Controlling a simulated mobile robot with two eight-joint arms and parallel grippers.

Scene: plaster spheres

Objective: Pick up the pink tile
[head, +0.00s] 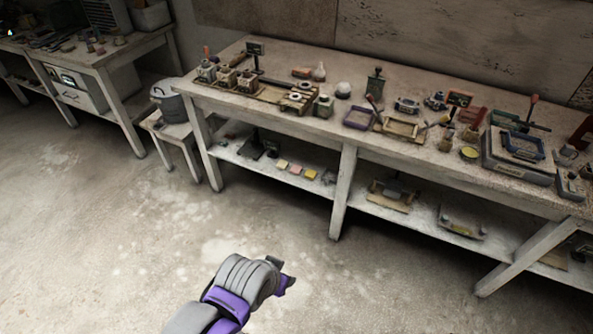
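The pink tile (296,170) is a small flat piece on the lower shelf (265,185) of the long workbench. It lies between two yellowish tiles, one on its left (282,164) and one on its right (310,174). My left gripper (284,279) is at the end of the grey and purple arm that comes in from the bottom, left of the middle. It is over the floor in front of the bench, apart from the tile. Its fingers are small and seen at an angle, so I cannot tell open from shut. My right gripper is not in view.
The workbench top (330,133) is crowded with small tools, jars and wooden frames. A bench leg (343,192) stands right of the tiles. A grey pot (167,101) sits on a stool (172,130) at the left. The floor (130,240) before the bench is clear.

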